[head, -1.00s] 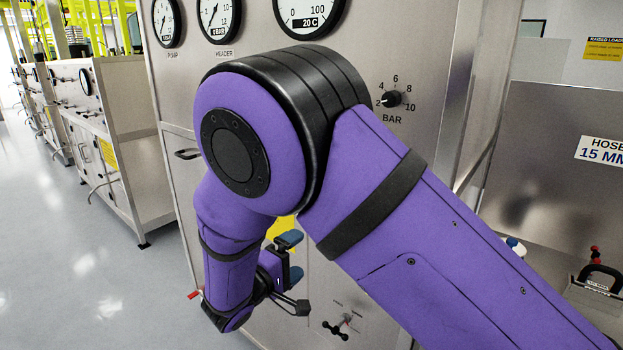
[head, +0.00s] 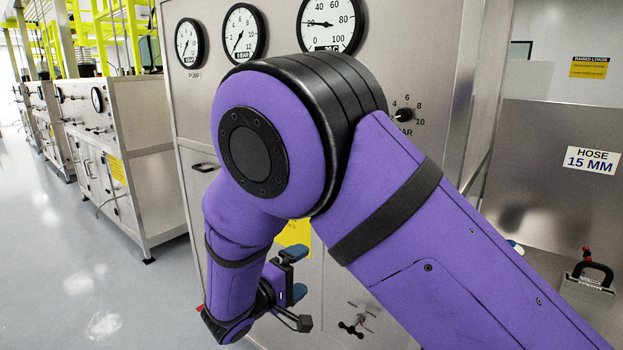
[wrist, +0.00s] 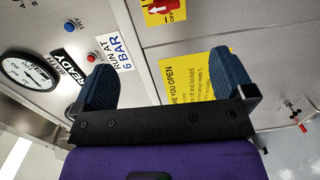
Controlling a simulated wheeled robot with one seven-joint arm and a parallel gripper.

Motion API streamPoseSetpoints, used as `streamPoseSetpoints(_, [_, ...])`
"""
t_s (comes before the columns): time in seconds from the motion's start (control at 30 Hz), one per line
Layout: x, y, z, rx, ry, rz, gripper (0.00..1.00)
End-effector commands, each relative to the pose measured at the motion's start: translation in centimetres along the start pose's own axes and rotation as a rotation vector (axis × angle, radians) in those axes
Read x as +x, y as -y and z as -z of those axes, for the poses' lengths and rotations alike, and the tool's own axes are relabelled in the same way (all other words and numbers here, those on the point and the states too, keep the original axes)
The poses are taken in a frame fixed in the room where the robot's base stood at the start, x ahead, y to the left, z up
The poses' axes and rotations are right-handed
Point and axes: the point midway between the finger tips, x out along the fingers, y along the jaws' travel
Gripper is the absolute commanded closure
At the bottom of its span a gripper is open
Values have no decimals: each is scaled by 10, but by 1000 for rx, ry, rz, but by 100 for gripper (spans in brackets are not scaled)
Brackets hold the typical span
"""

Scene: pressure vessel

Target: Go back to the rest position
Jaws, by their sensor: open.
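My gripper (head: 296,271) is in front of the lower part of the steel cabinet in the head view, below my bent purple arm. Its two blue-padded fingers stand apart with nothing between them. In the wrist view my gripper (wrist: 121,88) is open and empty, and the cabinet front shows beyond it. My arm hides part of the cabinet's middle.
The steel cabinet carries gauges (head: 331,24), a bar knob (head: 404,115) and a small black valve handle (head: 351,329). A yellow notice (wrist: 197,85) is on it. A black-handled item (head: 591,274) stands at right. Grey floor (head: 70,255) lies clear at left.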

Motion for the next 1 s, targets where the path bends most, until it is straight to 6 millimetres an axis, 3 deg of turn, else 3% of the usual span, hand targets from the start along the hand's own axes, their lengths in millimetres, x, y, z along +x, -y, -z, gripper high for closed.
streamPoseSetpoints(0.27, [27, -28, -25, 5, 109, 84, 0])
streamPoseSetpoints(0.47, [53, -57, -57, 16, 221, 187, 0])
streamPoseSetpoints(0.7, [89, -105, -126, 63, 401, 403, 0])
streamPoseSetpoints(1.0, [108, -154, -216, 175, 544, 686, 0])
